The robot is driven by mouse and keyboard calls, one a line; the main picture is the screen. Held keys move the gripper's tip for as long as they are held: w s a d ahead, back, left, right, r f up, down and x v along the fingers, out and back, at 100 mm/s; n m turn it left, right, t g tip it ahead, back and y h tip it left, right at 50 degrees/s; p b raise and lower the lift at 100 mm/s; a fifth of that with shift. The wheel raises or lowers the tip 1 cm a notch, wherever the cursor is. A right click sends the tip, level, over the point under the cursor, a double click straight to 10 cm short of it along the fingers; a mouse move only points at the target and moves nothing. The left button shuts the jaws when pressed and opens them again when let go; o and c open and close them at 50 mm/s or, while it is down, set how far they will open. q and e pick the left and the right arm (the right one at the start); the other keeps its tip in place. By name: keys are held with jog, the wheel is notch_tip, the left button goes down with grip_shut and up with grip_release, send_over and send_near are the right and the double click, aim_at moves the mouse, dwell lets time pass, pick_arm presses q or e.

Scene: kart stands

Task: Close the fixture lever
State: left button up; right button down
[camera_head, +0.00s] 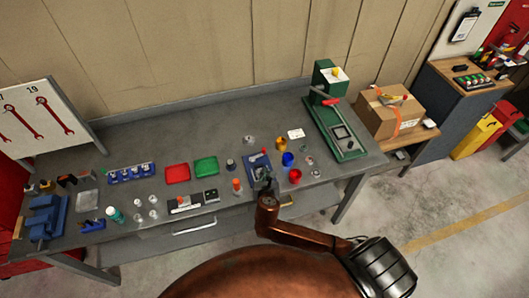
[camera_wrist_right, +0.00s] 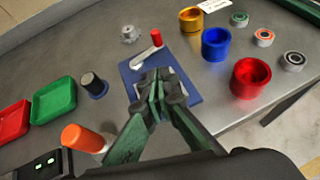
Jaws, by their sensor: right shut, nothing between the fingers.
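The fixture is a blue plate (camera_head: 250,171) on the bench, seen larger in the right wrist view (camera_wrist_right: 192,92). Its lever, a pale metal arm (camera_wrist_right: 145,58) with a red knob (camera_wrist_right: 156,38), shows at the plate's far end. The red knob also shows in the head view (camera_head: 264,151). My right gripper (camera_wrist_right: 157,84) is shut and empty, over the middle of the plate and on the near side of the lever. It hides the fixture's centre, and I cannot tell if it touches anything. My left gripper is in neither view.
Blue (camera_wrist_right: 215,44), red (camera_wrist_right: 250,77) and yellow (camera_wrist_right: 191,19) cups stand right of the fixture. A dark knob (camera_wrist_right: 93,84), an orange-topped piece (camera_wrist_right: 82,138) and a green tray (camera_wrist_right: 54,101) are left of it. A green press (camera_head: 330,110) stands further right.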

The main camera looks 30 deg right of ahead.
jog(key=shift+a+f, duration=0.1)
jog(key=shift+w, duration=0.1)
send_near(264, 152)
jog(key=f, duration=0.1)
jog(key=w+f, duration=0.1)
jog(key=f, duration=0.1)
jog(key=shift+w+d+f, duration=0.2)
jog(key=shift+w+d, duration=0.2)
jog(key=shift+w+d+r, duration=0.1)
jog(key=shift+w+d, duration=0.2)
jog(key=shift+w, duration=0.2)
jog(key=shift+w+d, duration=0.25)
jog(key=shift+w, duration=0.25)
jog(key=shift+w+d, duration=0.3)
jog(key=shift+w, duration=0.25)
